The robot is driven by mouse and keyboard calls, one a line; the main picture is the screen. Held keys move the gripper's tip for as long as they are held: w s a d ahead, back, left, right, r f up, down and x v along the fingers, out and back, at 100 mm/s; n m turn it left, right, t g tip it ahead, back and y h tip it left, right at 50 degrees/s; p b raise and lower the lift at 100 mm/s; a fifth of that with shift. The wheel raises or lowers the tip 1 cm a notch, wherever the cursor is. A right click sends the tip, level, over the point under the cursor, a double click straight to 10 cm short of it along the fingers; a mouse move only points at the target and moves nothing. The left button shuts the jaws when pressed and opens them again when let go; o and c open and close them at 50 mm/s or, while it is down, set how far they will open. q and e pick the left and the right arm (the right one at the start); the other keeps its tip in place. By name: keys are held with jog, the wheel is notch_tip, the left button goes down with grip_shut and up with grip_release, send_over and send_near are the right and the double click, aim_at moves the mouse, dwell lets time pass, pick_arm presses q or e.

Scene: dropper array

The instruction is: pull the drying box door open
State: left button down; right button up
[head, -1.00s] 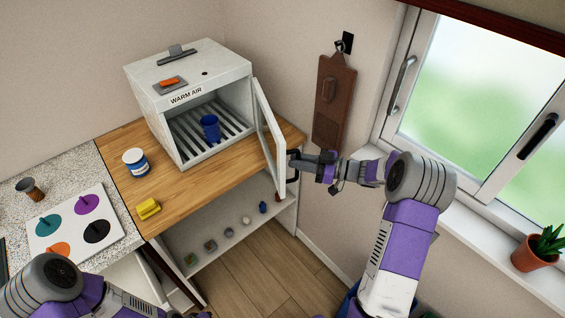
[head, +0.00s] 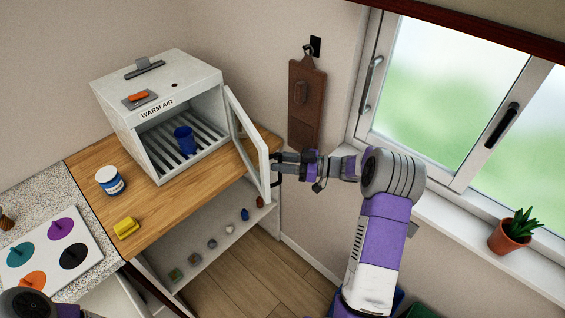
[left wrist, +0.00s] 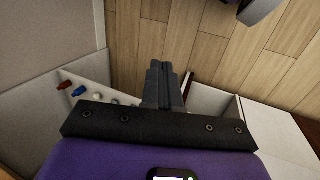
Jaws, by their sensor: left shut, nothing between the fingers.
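The white drying box (head: 180,82), marked WARM AIR, stands on the wooden counter in the head view. Its framed door (head: 250,150) stands swung open on the box's right side. My right gripper (head: 275,165) is at the door's outer edge, its two fingers apart with a gap between them. A dark handle (head: 275,182) shows just below the fingers; contact with it is unclear. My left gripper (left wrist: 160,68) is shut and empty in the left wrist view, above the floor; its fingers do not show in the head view.
A blue cup (head: 185,140) stands on the rack inside the box. A white-and-blue jar (head: 110,180) and a yellow block (head: 126,228) are on the counter (head: 165,215). Small items line the shelf below. The wall, with a brown hanging board (head: 305,105), and the window are to the right.

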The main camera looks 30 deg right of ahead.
jog(key=shift+s+d+f, duration=0.1)
jog(key=shift+d, duration=0.1)
jog(key=v, duration=0.7)
jog(key=shift+s+d, duration=0.1)
jog(key=shift+s, duration=0.05)
dwell(0.4)
